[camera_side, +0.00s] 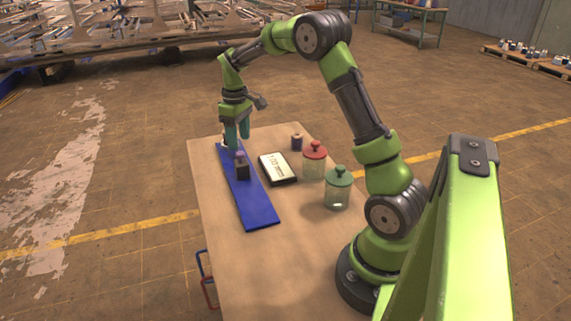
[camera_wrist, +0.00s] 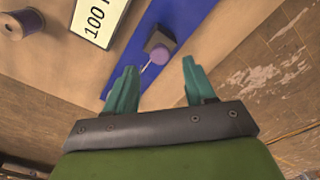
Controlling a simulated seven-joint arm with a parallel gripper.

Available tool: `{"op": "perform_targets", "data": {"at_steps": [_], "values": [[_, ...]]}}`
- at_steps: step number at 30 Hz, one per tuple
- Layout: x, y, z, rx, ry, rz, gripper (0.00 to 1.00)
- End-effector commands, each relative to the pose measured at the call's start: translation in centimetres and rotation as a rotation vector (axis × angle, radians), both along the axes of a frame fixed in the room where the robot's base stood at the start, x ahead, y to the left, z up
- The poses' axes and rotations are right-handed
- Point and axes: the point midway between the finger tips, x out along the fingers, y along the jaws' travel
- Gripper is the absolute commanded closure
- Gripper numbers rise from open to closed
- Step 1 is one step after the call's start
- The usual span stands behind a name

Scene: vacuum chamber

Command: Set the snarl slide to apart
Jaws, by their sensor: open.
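A long blue board (camera_side: 258,211) lies on the table, and it also crosses the wrist view (camera_wrist: 191,19). A dark block (camera_side: 243,172) with a purple knob (camera_side: 239,155) stands on the board. In the wrist view the dark block (camera_wrist: 156,40) and the purple knob (camera_wrist: 163,54) sit ahead of my fingers, with a thin pale rod beside the knob. My gripper (camera_side: 237,135) has teal fingers pointing down over the board's far end. In the wrist view my gripper (camera_wrist: 157,82) is open, with nothing between the fingers. I cannot read any slide marking.
A dark-framed panel (camera_side: 278,168) with printed text lies right of the board. A spool (camera_side: 297,142), a red-lidded jar (camera_side: 314,162) and a green-lidded jar (camera_side: 338,188) stand farther right. The near part of the table (camera_side: 270,275) is clear.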

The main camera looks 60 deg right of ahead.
Motion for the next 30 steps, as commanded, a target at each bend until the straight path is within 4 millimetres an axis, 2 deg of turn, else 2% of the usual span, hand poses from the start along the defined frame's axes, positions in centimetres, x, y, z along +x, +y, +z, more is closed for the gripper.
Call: {"op": "perform_targets", "data": {"at_steps": [3, 7, 12, 20, 30], "values": [[-0.1, 0.1, -2.1, 0.002, 0.003, 0.0, 0.46], [0.0, 0.0, -3.6, 0.0, 0.002, 0.0, 0.46], [0.0, 0.0, -4.4, 0.0, 0.0, 0.0, 0.46], [0.0, 0.0, -4.4, 0.0, 0.0, 0.0, 0.47], [0.0, 0.0, -4.4, 0.0, -0.001, 0.0, 0.99]]}}
